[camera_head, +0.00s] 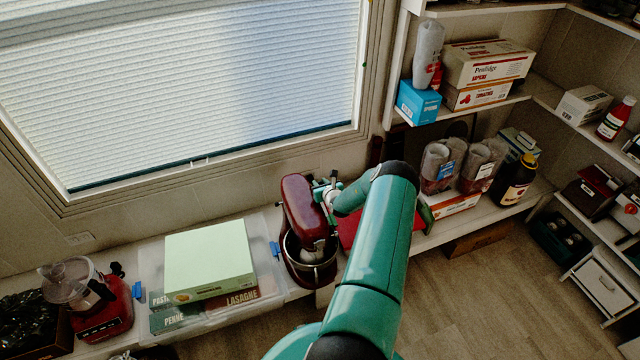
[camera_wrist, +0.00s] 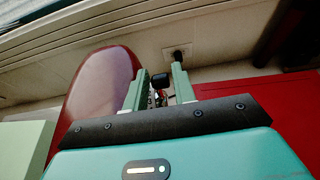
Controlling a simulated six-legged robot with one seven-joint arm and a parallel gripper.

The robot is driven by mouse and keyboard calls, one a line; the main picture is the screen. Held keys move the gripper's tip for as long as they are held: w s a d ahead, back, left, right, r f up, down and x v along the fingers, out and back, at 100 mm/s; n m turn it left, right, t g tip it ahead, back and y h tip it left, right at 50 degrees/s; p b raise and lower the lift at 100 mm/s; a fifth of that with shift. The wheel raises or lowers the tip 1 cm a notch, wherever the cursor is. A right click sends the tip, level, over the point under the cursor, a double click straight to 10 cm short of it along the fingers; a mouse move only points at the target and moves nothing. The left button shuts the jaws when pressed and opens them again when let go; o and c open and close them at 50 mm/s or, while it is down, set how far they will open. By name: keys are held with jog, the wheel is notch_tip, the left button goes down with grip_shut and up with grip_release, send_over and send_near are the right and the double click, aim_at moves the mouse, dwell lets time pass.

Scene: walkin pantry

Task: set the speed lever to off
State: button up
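The red stand mixer (camera_head: 300,207) stands on the low shelf under the window, with its metal bowl (camera_head: 322,270) below the head. Its red head (camera_wrist: 103,85) fills the left of the wrist view. My gripper (camera_head: 327,186) is at the right side of the mixer head. In the wrist view my gripper (camera_wrist: 158,85) has its two fingers apart. A small dark knob (camera_wrist: 160,80), probably the speed lever, shows in the gap between them. I cannot tell whether a finger touches it. The lever's setting cannot be read.
A pale green box (camera_head: 208,260) on a clear bin stands left of the mixer. A red food processor (camera_head: 102,315) is farther left. A red flat thing (camera_wrist: 260,105) lies right of the gripper. Jars and a dark bottle (camera_head: 515,182) stand right. The floor (camera_head: 490,300) is clear.

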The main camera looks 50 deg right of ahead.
jog(key=shift+w+d+f, duration=0.1)
jog(key=shift+w+d, duration=0.1)
jog(key=shift+w, duration=0.1)
grip_shut()
jog(key=shift+w, duration=0.2)
jog(key=shift+w+d+g+y, duration=0.2)
jog(key=shift+w+g+y, duration=0.3)
jog(key=shift+g, duration=0.4)
jog(key=shift+w+d+f+g+y, duration=0.25)
jog(key=shift+g+y, duration=0.2)
jog(key=shift+g, duration=0.25)
jog(key=shift+w+d+f+g+y, duration=0.1)
jog(key=shift+w+f+g+y, duration=0.15)
jog(key=shift+g+y, duration=0.35)
jog(key=shift+w+d+f+g+y, duration=0.25)
jog(key=shift+g+y, duration=0.1)
jog(key=shift+g, duration=0.45)
